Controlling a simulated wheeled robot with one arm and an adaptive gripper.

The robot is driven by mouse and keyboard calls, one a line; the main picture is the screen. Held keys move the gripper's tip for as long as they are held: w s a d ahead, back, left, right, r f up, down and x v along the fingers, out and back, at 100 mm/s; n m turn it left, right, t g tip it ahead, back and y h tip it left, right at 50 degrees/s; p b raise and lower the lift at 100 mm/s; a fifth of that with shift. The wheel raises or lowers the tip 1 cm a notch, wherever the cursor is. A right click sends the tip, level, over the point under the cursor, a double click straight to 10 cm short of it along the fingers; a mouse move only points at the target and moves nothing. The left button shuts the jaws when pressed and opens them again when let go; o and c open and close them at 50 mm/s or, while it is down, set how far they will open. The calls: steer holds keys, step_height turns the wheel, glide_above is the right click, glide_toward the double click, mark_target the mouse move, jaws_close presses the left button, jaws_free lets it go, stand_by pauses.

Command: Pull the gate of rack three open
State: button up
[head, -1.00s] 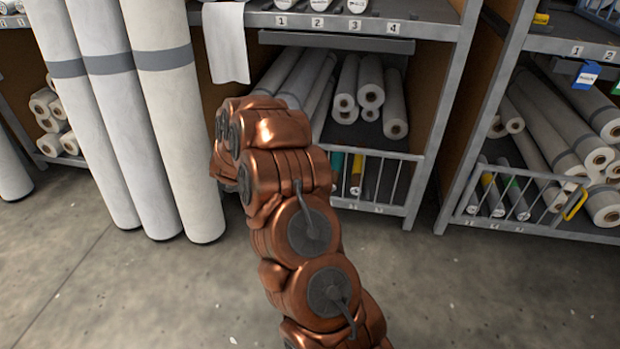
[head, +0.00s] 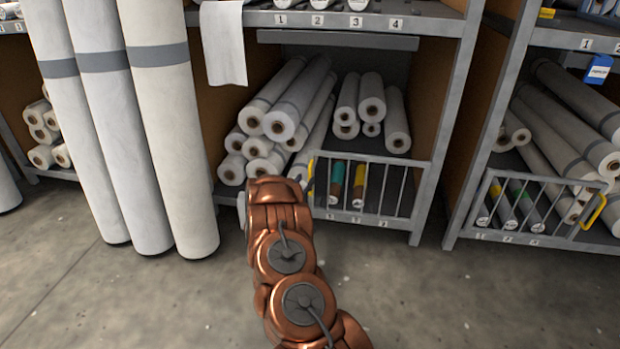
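A low grey barred gate (head: 375,186) closes the front of the bottom shelf in the middle rack. It looks shut, and a yellow handle (head: 311,178) stands at its left end. A similar barred gate (head: 530,205) is on the right rack, with a yellow handle (head: 594,211) at its right end. I cannot read which rack is number three. My copper arm reaches up from the bottom, its far end just left of the middle gate's handle in the picture. My gripper does not show; the arm's own links hide it.
Three tall upright rolls (head: 166,130) stand on the floor at the left, beside the middle rack. Several pale rolls (head: 285,115) lie on the shelf behind the arm. Coloured rolls (head: 358,185) lie behind the middle gate. The concrete floor (head: 440,300) in front is clear.

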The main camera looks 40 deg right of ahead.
steer(key=shift+b+x, duration=0.9)
steer(key=shift+x, duration=1.9)
jaws_close()
